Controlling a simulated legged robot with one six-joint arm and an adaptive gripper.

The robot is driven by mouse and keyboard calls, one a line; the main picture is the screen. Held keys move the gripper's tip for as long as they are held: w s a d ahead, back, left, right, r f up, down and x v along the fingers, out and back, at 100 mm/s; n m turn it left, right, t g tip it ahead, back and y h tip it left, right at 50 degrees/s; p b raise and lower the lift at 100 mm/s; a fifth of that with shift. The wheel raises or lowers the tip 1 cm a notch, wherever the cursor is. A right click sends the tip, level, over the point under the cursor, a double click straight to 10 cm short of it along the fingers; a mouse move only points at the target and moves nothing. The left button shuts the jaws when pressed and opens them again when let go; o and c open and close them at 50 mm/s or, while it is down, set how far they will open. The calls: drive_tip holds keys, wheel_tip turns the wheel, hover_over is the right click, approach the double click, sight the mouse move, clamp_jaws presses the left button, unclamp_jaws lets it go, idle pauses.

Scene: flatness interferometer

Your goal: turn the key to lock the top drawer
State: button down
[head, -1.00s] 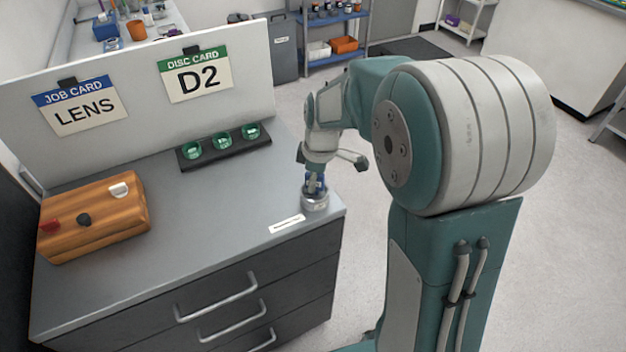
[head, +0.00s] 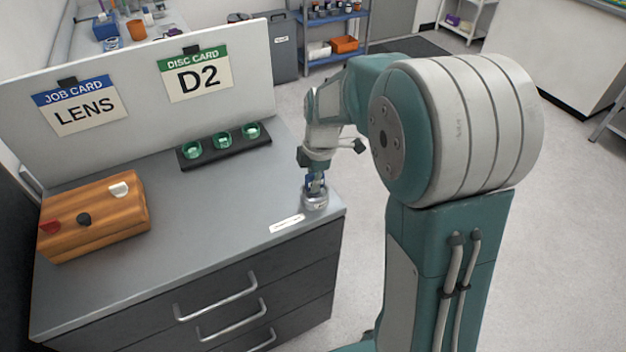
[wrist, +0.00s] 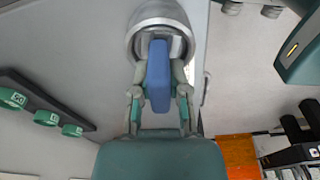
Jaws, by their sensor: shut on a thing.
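A silver round lock (head: 315,203) stands on the grey cabinet top near its front right corner. A blue key (wrist: 159,78) stands in it; the wrist view shows its long grip running up and down the picture, over the lock's silver ring (wrist: 136,36). My gripper (head: 316,183) is above the lock. In the wrist view my gripper (wrist: 160,72) is shut on the blue key, with one finger on each side. The key's lower part is hidden. The top drawer (head: 150,312) is flush with the cabinet front, its handle (head: 218,298) below the counter edge.
A wooden box (head: 95,232) with coloured knobs is at left. A black rack (head: 225,152) of green discs lies before the panel with a LENS card (head: 80,106) and a D2 card (head: 198,76). A small label (head: 287,223) lies left of the lock. The counter's middle is clear.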

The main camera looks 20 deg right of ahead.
drive_tip(key=shift+n, duration=0.3)
drive_tip(key=shift+n, duration=1.2)
drive_tip(key=c, duration=0.5)
unclamp_jaws()
drive_tip(key=shift+c, duration=0.2)
drive_tip(key=shift+r, duration=0.15)
drive_tip(key=r, duration=0.4)
drive_tip(key=d+r, duration=0.1)
drive_tip(key=r, duration=0.6)
drive_tip(key=shift+w+d+r, duration=0.15)
drive_tip(key=shift+w+r, duration=0.05)
drive_tip(key=shift+r, duration=0.1)
wheel_tip(320, 180, up, 8)
drive_tip(key=d, duration=0.1)
drive_tip(key=shift+w, duration=0.15)
